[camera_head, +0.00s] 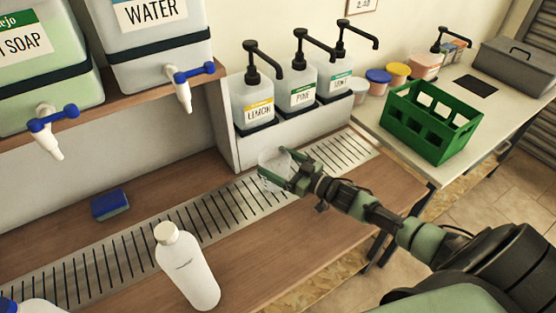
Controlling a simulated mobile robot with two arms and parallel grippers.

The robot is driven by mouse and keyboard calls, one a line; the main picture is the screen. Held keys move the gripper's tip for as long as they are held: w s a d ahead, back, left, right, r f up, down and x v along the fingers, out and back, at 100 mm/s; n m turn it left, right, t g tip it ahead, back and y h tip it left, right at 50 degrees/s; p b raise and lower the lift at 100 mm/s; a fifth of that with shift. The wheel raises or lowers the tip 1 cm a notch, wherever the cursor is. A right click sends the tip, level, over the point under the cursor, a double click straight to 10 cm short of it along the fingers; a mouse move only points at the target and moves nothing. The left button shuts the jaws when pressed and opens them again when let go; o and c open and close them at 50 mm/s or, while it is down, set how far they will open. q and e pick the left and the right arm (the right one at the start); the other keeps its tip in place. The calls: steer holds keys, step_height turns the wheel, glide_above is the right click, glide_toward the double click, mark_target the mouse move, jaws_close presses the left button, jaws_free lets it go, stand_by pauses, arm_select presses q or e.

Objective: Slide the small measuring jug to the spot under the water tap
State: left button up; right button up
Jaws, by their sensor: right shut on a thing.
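The small clear measuring jug (272,163) stands on the metal drip grate, below the lemon and pine pump bottles. My right gripper (275,168) is shut on the jug, with its green fingers around it; they hide part of it. The water tap (180,83), white with a blue handle, sticks out from the drum labelled WATER (152,40) on the shelf, up and left of the jug. The grate below the tap looks clear. My left gripper is not in view.
The slotted drip grate (203,214) runs along the counter. A white bottle (188,267) stands in front of it, and a blue sponge (110,204) lies behind it. A soap drum tap (47,130) hangs at left. A green crate (430,122) sits on the right table.

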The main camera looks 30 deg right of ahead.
mark_target(273, 171)
steer(key=shift+a+r+p, duration=0.1)
steer(key=shift+a+p, duration=0.35)
steer(key=shift+a, duration=1.6)
steer(key=a+p, duration=0.1)
steer(key=a, duration=1.5)
steer(key=shift+s+a, duration=0.15)
steer(key=shift+s, duration=0.2)
steer(key=o, duration=1.9)
steer(key=shift+o, duration=0.2)
steer(key=shift+f, duration=0.2)
